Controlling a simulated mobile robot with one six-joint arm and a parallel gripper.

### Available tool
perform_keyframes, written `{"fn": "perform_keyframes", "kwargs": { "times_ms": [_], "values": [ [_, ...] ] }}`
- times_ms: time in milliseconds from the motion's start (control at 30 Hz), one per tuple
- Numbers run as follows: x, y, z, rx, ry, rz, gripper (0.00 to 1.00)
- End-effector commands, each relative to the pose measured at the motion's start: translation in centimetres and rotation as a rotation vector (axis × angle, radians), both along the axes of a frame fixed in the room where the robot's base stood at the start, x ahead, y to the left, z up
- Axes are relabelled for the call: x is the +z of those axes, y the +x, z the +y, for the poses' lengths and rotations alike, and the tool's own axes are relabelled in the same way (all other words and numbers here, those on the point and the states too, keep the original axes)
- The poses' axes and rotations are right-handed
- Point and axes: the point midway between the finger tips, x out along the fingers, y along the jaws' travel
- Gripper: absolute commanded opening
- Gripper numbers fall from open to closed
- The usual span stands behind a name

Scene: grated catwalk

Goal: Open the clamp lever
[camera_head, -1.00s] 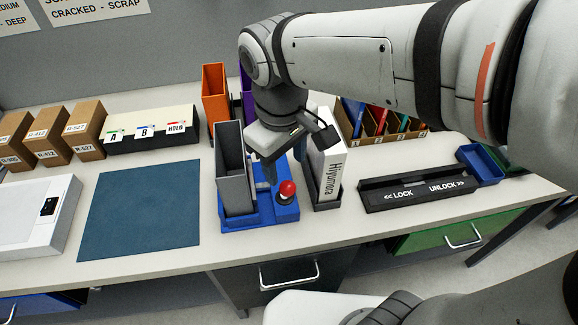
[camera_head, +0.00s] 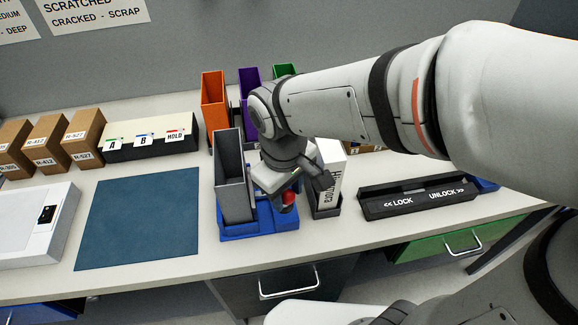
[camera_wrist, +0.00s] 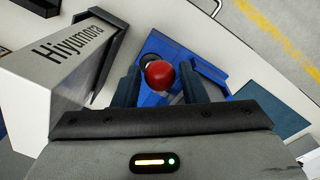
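The clamp lever shows as a red ball knob (camera_head: 289,198) on a blue base (camera_head: 238,230) with a grey upright holder (camera_head: 232,180) at its left. In the wrist view the red knob (camera_wrist: 159,75) lies between my two blue fingers, with gaps on both sides. My gripper (camera_wrist: 160,88) is open. In the head view my gripper (camera_head: 284,188) is down at the knob and partly covers it. The lever's shaft is mostly hidden below the knob.
A white "Hiyumora" binder (camera_head: 332,185) in a dark holder stands close to the right. A black LOCK/UNLOCK slide panel (camera_head: 418,197) lies further right. Orange (camera_head: 214,100) and purple (camera_head: 249,85) holders stand behind. A blue mat (camera_head: 140,220) lies clear at left.

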Motion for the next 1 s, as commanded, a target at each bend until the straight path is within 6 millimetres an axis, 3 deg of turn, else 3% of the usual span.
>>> {"fn": "perform_keyframes", "kwargs": {
  "times_ms": [367, 667, 1000],
  "values": [
    [0.0, 0.0, 0.0, 0.0, 0.001, -0.001, 0.08],
    [0.4, 0.4, 0.1, -0.001, -0.011, 0.04, 0.08],
    [1.4, 2.8, 0.6, -0.01, -0.074, 0.256, 0.08]
  ]
}}
